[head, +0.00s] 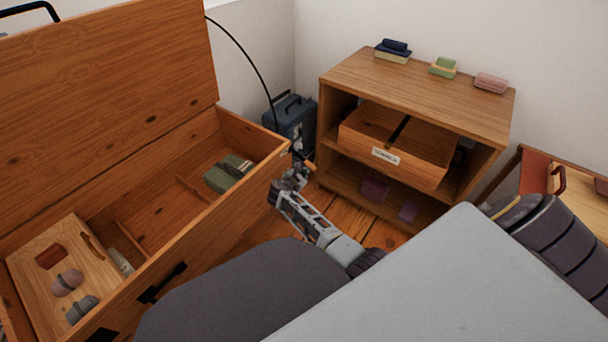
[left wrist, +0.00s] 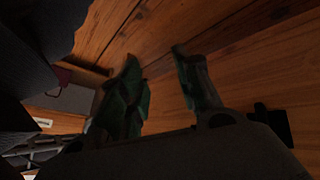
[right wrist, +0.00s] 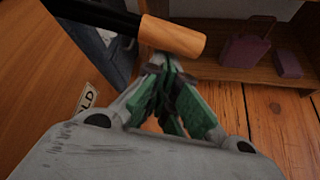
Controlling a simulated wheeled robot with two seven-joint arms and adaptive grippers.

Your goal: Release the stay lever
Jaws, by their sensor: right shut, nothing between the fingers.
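The wooden chest (head: 230,235) stands at left with its lid (head: 110,75) raised. The stay lever is a black bar ending in a wooden grip; the grip (right wrist: 175,38) shows large in the right wrist view and small in the head view (head: 309,164), by the chest's right corner. My right gripper (right wrist: 166,65) is shut and empty, its tips just below the grip; I cannot tell whether they touch it. It also shows in the head view (head: 296,168). My left gripper (left wrist: 157,55) is open and empty above floorboards, seen only in its wrist view.
A label reading "LD" (right wrist: 87,98) sits on the chest near the lever. A shelf unit (head: 430,85) with a pulled-out drawer (head: 395,155) stands at right, and a dark blue case (head: 292,120) behind the chest corner. A thin black cable (head: 245,58) curves down there.

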